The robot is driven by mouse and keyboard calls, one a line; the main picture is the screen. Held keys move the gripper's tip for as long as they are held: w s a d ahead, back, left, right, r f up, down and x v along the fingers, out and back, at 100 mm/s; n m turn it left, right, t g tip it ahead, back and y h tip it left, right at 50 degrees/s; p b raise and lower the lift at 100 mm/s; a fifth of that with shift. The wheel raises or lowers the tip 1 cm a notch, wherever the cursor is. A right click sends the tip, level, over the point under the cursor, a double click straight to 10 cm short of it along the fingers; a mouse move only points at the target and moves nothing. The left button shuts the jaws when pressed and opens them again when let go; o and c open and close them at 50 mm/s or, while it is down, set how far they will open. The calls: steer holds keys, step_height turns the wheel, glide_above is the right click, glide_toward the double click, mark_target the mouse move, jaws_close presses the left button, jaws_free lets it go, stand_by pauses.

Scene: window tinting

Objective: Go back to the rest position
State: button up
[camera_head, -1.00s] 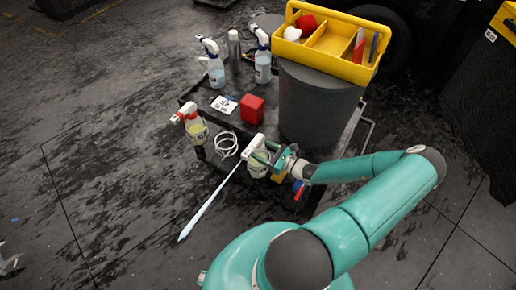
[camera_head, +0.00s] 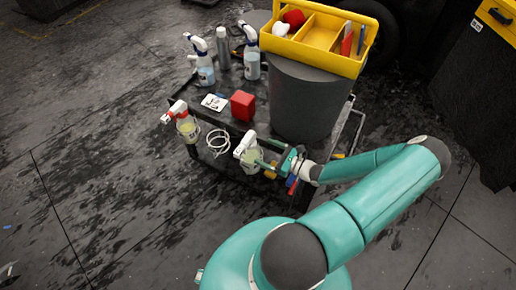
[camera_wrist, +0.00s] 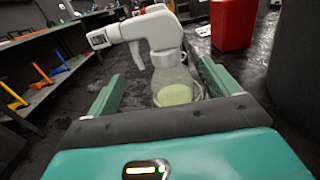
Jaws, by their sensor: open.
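My gripper (camera_head: 268,165) is at the front edge of the black cart (camera_head: 229,177), at the end of my teal arm. In the wrist view my gripper (camera_wrist: 160,92) has its two teal fingers spread apart. In the wrist view this bottle (camera_wrist: 172,75) shows between and just beyond the fingers. I cannot tell whether a finger touches it.
A dark bin (camera_head: 308,105) carries a yellow tray (camera_head: 330,59).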

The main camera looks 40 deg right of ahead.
steer(key=v, duration=0.8)
steer(key=shift+r, duration=0.15)
steer(key=w+a+r+n+g, duration=0.3)
steer(key=a+r+n+g, duration=0.5)
steer(key=r+n, duration=0.3)
steer(key=w+a+r+n+g, duration=0.3)
steer(key=a+r+n+g, duration=0.5)
steer(key=r+n, duration=0.3)
steer(key=s+a+r+n+t+h, duration=0.2)
steer(key=a+r+n, duration=0.3)
steer(key=r, duration=0.5)
steer(key=s+a+r+n+t+h, duration=0.2)
steer(key=s+a+r+n+h, duration=0.2)
steer(key=a+r, duration=0.5)
steer(key=shift+s+a+r+n+t, duration=0.3)
steer(key=shift+r+n, duration=0.2)
steer(key=shift+r, duration=0.15)
